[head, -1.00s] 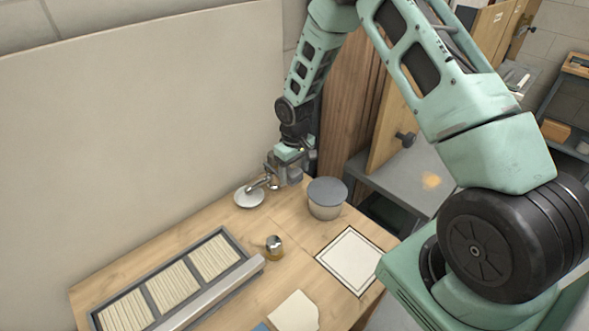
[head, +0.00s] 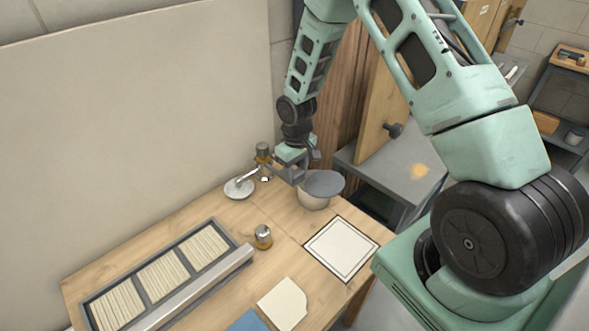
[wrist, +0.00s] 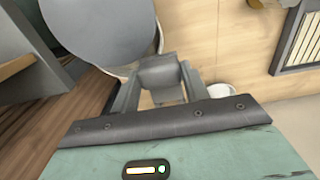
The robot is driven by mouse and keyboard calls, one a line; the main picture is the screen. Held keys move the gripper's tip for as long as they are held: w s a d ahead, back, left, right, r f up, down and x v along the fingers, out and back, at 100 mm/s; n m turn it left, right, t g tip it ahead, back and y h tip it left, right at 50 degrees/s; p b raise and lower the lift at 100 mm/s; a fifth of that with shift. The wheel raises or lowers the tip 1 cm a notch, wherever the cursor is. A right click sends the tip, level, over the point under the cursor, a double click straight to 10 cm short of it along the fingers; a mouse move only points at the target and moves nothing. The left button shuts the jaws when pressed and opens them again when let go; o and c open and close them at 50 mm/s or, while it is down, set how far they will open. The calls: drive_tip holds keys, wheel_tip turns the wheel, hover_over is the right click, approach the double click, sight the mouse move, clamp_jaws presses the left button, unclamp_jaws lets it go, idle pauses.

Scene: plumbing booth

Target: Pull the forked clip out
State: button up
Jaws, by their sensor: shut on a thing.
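My gripper (head: 279,173) is at the back of the table, just right of the pipe fitting. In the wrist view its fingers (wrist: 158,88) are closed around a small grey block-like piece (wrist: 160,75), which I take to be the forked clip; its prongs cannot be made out. The pipe fitting, with a pale round base (head: 238,188), a bent metal tube and a dark-topped brass part (head: 263,152), stands by the wall panel. A gap shows between the brass part and my gripper's body.
A round pot with a grey top (head: 323,183) is close to the right of my gripper. A framed white square mat (head: 341,249), a brass-and-steel cup-like part (head: 263,236), a ribbed three-section tray (head: 210,243) and a cream sheet (head: 283,304) lie nearer. The wall panel borders the left.

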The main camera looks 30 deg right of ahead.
drive_tip(key=o, duration=1.4)
wheel_tip(320, 180, up, 18)
drive_tip(key=b, duration=0.2)
drive_tip(key=shift+f, duration=0.25)
